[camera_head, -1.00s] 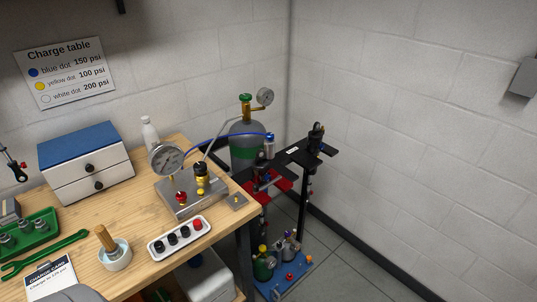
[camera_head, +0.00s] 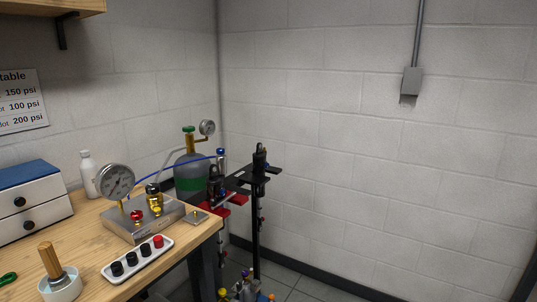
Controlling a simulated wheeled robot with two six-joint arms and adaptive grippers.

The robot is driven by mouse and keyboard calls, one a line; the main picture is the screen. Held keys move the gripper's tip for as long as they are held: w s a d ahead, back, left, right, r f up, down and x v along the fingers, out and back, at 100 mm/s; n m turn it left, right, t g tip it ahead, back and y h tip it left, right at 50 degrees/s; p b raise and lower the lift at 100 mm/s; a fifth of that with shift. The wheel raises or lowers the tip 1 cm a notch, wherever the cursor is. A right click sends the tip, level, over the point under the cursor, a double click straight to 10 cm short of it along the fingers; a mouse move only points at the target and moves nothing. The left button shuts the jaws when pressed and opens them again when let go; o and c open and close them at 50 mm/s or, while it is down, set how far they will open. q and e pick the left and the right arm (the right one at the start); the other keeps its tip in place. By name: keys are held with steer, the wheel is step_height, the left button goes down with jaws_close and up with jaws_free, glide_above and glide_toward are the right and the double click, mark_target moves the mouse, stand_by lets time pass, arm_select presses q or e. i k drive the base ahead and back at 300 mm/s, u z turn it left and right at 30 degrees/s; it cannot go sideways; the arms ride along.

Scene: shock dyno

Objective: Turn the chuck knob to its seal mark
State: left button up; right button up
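I cannot tell for sure which part is the chuck knob, and no seal mark is readable at this size. A blue hose (camera_head: 180,166) runs from the bench block to a small blue-and-silver fitting (camera_head: 221,156) by the stand. The metal block (camera_head: 140,226) on the bench carries a round gauge (camera_head: 115,182), a red knob (camera_head: 136,215), and a brass fitting with a black top (camera_head: 153,193). The black stand (camera_head: 255,215) holds a dark upright part (camera_head: 259,160) on its top plate. Neither gripper is in view.
A tray of black and red caps (camera_head: 138,258), a wooden-handled tool in a white cup (camera_head: 61,289), and a drawer box (camera_head: 32,205) are on the bench. Floor right of the stand looks clear.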

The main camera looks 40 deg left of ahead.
mark_target(220, 151)
steer(key=z, duration=0.2)
steer(key=i, duration=0.75)
steer(key=u, duration=0.6)
steer(key=i, duration=0.8)
steer(key=u, duration=1)
steer(key=i, duration=0.25)
steer(key=u, duration=0.2)
